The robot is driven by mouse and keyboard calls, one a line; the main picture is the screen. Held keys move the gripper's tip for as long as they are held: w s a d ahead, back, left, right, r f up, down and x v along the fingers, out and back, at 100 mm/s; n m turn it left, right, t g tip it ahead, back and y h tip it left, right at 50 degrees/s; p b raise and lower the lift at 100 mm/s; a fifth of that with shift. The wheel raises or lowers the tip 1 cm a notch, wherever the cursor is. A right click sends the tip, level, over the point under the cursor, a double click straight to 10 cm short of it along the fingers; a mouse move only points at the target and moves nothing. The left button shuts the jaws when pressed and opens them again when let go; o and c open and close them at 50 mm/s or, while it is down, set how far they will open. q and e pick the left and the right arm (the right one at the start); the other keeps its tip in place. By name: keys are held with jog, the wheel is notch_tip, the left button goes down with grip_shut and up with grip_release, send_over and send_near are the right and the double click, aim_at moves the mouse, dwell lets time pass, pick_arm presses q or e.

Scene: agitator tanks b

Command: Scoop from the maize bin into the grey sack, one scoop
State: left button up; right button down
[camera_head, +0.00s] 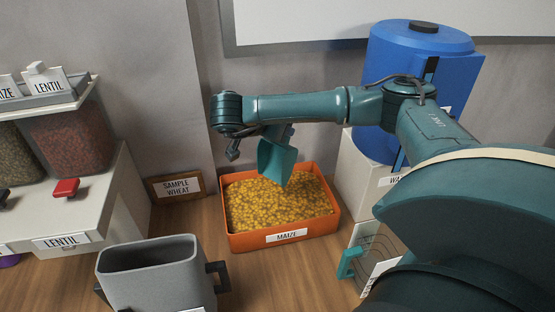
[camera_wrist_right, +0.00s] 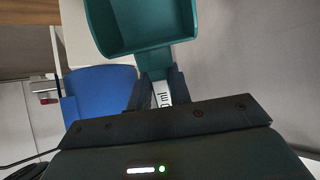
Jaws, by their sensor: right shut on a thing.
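The orange maize bin (camera_head: 318,227) stands on the wooden floor, full of yellow kernels and labelled MAIZE. The grey sack (camera_head: 150,275) stands at the lower left, an open-topped container with dark side handles; its lower part is cut off. My right gripper (camera_wrist_right: 158,88) is shut on the handle of a teal scoop (camera_wrist_right: 140,28). In the head view the scoop (camera_head: 278,162) hangs tilted over the back of the maize bin, above the kernels. The part of the scoop's inside seen in the wrist view shows no kernels. My left gripper is not in view.
Lentil and other grain dispensers (camera_head: 68,140) stand on a white cabinet at the left. A SAMPLE WHEAT sign (camera_head: 178,186) leans at the wall. A blue drum (camera_head: 415,60) stands on a white box behind my right arm. Bare floor lies between sack and bin.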

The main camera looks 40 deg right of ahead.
jog(key=w+d+f+g+y+b, duration=0.2)
jog(key=d+f+y+b, duration=0.2)
jog(key=d+f+y, duration=0.7)
jog(key=shift+d+y+b, duration=0.35)
jog(key=shift+d+y, duration=0.2)
jog(key=shift+y, duration=0.45)
dwell(0.3)
jog(key=a+p+v, duration=0.1)
jog(key=p+v, duration=0.3)
jog(key=v, duration=0.2)
jog(key=shift+s+r+p, duration=0.15)
jog(key=shift+s+p, duration=0.05)
jog(key=shift+p, duration=0.1)
jog(key=shift+a, duration=0.15)
